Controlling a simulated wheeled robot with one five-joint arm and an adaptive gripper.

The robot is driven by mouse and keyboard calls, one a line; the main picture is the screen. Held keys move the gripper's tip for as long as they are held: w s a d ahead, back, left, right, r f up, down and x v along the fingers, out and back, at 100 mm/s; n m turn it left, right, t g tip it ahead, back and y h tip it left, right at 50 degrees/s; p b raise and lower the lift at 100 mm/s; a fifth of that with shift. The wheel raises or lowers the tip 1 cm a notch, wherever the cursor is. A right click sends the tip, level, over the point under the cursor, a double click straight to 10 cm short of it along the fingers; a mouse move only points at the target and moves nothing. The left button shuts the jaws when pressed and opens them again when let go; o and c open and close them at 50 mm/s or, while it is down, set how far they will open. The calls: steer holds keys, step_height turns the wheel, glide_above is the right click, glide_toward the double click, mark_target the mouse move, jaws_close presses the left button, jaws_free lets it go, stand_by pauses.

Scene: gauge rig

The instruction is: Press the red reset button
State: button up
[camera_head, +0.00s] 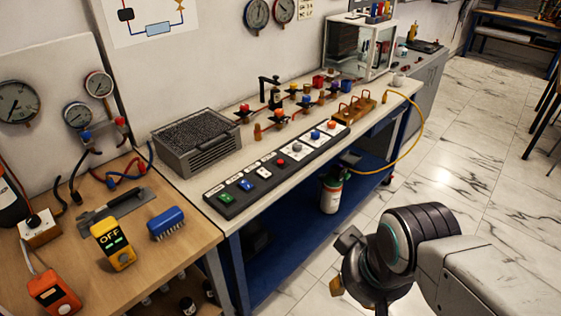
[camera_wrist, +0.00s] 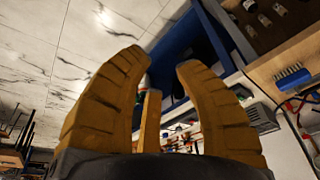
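A black control strip (camera_head: 232,208) lies along the front of the light workbench in the head view. It carries green, blue and white switches, then a small red button (camera_head: 282,162) near its middle. Beyond that are a grey knob (camera_head: 298,147) and blue and orange-red controls on white plates. My gripper (camera_head: 342,274) is at the lower right, in front of the bench and apart from the strip. In the wrist view my gripper (camera_wrist: 163,68) shows its yellow fingers spread with nothing between them. I cannot make out the red button in the wrist view.
A wooden table (camera_head: 187,246) at left holds a yellow OFF device (camera_head: 113,244), an orange device (camera_head: 53,293) and a blue brush (camera_head: 166,223). A grey vented box (camera_head: 196,142) stands behind the strip. A yellow hose (camera_head: 416,128) hangs off the bench.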

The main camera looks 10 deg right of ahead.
jaws_close()
stand_by(1.3)
